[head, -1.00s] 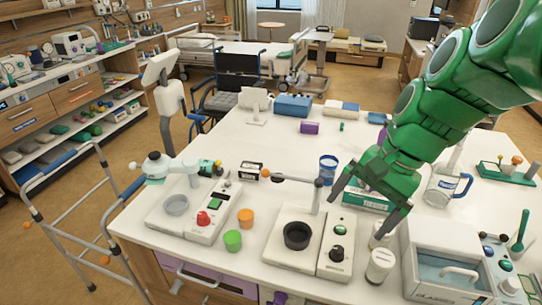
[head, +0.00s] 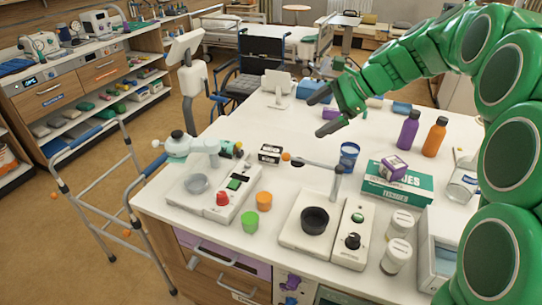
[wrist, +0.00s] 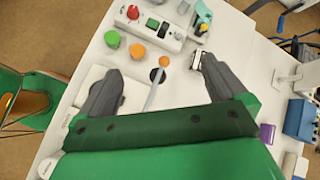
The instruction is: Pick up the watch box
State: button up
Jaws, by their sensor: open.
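A small black-and-white box (head: 270,154), which looks like the watch box though its label is too small to read, sits on the white table behind the device with the red knob. It also shows in the wrist view (wrist: 196,60), close to the tip of the right finger; I cannot tell the height gap there. My gripper (head: 322,112) is open and empty above the table, to the right of and beyond the box in the head view. In the wrist view its two fingers (wrist: 162,68) are spread wide.
A rod with an orange ball (head: 286,157) reaches from the stirrer (head: 318,222) close to the box. Green (head: 250,222) and orange (head: 264,201) cups stand in front. A blue cup (head: 349,155), tissue box (head: 398,186) and purple bottle (head: 408,130) stand to the right.

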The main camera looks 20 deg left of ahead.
aim_at(270, 149)
jog(key=shift+w+a+f+m+y, duration=1.25)
jog(key=shift+w+a+m, duration=0.4)
jog(key=shift+w+a, duration=2.05)
jog(key=shift+w+a+f+m+y, duration=1.45)
jog(key=shift+w+a, duration=1.25)
jog(key=shift+w, duration=2)
jog(key=shift+h, duration=0.5)
notch_tip(270, 149, down, 20)
jog(key=shift+r, duration=0.2)
jog(key=shift+x, duration=3.95)
jog(key=shift+f, duration=0.1)
jog(key=c, duration=1.1)
